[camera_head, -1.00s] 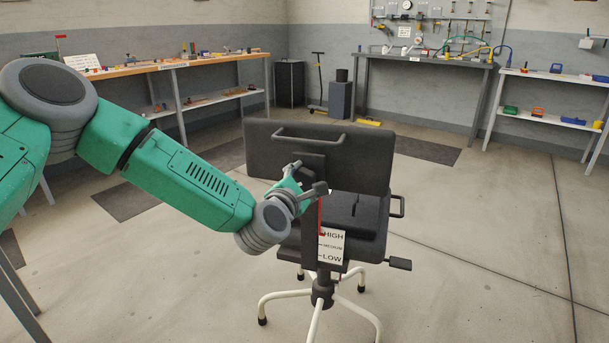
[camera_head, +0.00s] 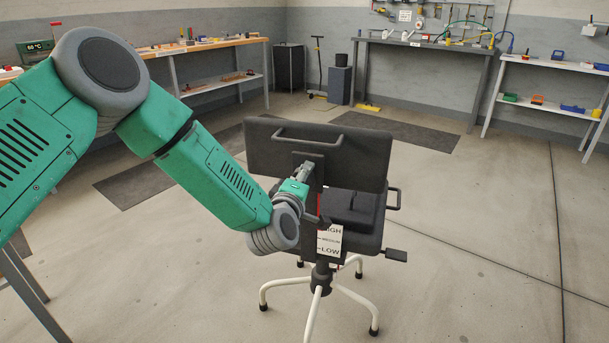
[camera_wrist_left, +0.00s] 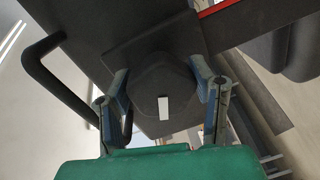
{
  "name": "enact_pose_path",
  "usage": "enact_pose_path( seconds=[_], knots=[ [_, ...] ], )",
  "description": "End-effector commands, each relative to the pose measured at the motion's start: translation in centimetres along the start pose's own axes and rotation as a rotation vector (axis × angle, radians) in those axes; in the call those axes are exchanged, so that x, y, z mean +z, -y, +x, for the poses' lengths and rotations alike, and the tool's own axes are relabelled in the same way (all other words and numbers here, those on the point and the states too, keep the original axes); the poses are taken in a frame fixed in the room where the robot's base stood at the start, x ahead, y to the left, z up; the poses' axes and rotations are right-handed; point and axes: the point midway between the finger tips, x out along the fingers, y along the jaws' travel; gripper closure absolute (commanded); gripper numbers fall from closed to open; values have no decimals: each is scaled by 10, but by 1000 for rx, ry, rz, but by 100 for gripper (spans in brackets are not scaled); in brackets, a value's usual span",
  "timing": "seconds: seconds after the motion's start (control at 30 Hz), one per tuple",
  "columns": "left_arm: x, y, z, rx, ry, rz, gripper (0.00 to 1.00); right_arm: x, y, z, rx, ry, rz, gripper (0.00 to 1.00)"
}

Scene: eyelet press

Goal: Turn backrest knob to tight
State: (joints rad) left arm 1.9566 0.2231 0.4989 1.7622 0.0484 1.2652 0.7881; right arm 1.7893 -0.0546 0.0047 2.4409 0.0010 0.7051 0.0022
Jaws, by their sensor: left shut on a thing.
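The backrest knob (camera_wrist_left: 165,82) is a dark, rounded knob with a white mark on its face, seen in the left wrist view. My left gripper (camera_head: 311,195) is shut on it, with one finger on each side; in the left wrist view the gripper (camera_wrist_left: 162,88) frames the knob. The white mark stands nearly upright in that picture. In the head view the knob is hidden by the gripper. The dark chair backrest (camera_head: 350,158) has a handle bar on its upper back. A label (camera_head: 329,241) with HIGH, MEDIUM and LOW hangs below the gripper, partly covered. My right gripper is out of view.
The chair seat (camera_head: 367,236) has an armrest loop and a lever (camera_head: 396,255) at its right. White chair legs (camera_head: 350,309) spread on the floor. Workbenches stand along the back and right walls. The floor (camera_head: 470,255) right of the chair is clear.

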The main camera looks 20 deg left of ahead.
Motion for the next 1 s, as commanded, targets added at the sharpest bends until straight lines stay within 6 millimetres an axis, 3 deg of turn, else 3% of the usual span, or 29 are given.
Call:
enact_pose_path(
  seconds=[1.0],
  knots=[
    [2, 6, -2, -1, -62, 943, 80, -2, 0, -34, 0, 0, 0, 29]
  ],
)
